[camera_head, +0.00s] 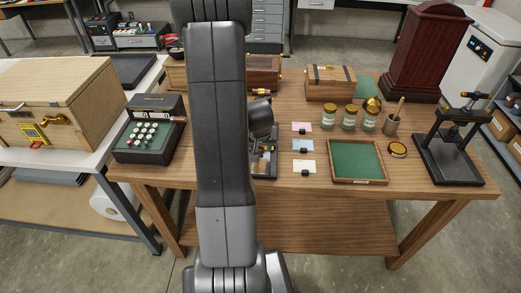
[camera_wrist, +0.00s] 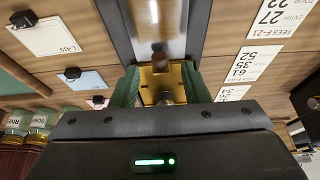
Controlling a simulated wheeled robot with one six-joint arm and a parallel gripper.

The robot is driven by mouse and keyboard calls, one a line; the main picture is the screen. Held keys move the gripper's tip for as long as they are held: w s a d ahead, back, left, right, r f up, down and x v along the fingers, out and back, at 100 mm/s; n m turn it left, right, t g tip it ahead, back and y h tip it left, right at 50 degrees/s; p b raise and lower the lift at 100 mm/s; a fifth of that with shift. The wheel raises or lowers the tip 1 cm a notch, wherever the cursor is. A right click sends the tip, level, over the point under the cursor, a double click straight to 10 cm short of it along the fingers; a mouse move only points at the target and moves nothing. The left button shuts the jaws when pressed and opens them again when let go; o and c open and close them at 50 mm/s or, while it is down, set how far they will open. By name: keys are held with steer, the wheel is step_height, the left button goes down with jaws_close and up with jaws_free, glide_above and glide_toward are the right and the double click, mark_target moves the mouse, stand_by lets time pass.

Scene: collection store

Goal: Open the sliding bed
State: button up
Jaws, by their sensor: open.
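A dark device with a bright metal bed (camera_wrist: 152,18) between dark side rails lies at the top middle of the wrist view. A brass block (camera_wrist: 150,80) with dark round knobs sits at the near end of this bed. My gripper (camera_wrist: 160,72) is open, its green-padded fingers on either side of the brass block and knobs. I cannot tell whether the pads touch them. In the head view, my arm hides most of the device; part of its dark base (camera_head: 268,171) shows right of the arm. The fingertips are hidden there.
Small cards (camera_head: 303,146) with black clips and a green-lined tray (camera_head: 357,160) lie right of the device. Labelled jars (camera_head: 349,117) and a black press (camera_head: 450,150) stand farther right. A keyed machine (camera_head: 150,130) stands left.

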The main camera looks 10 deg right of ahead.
mark_target(261, 151)
steer(key=shift+b+x, duration=0.45)
steer(key=shift+x, duration=1.1)
steer(key=shift+r, duration=0.1)
jaws_close()
